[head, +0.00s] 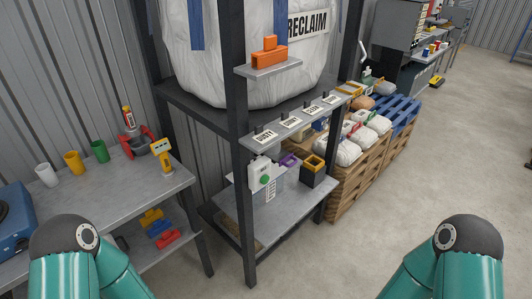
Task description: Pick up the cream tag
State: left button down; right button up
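Several pale tags with dark lettering hang in a row on the grey ledge (300,119) of the dark rack. The nearest tag (264,137) seems to read "DUSTY". Another tag (291,122) is beside it, and others (312,109) (329,100) follow toward the right. They all look whitish to cream, so I cannot tell which one is the cream tag. Only teal links of my two arms show at the bottom left and bottom right. Both of my grippers are out of view.
A large white bag (240,60) fills the rack above the ledge. Rack posts (240,160) stand before it. An orange block (268,51) sits on a small shelf. A workbench (110,185) with cups is at left. Open floor (390,210) lies right.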

aim_at(288, 122)
jog(key=z, duration=0.15)
jog(key=k, duration=0.5)
jog(key=z, duration=1)
jog(key=i, duration=1.9)
jog(key=u, duration=2)
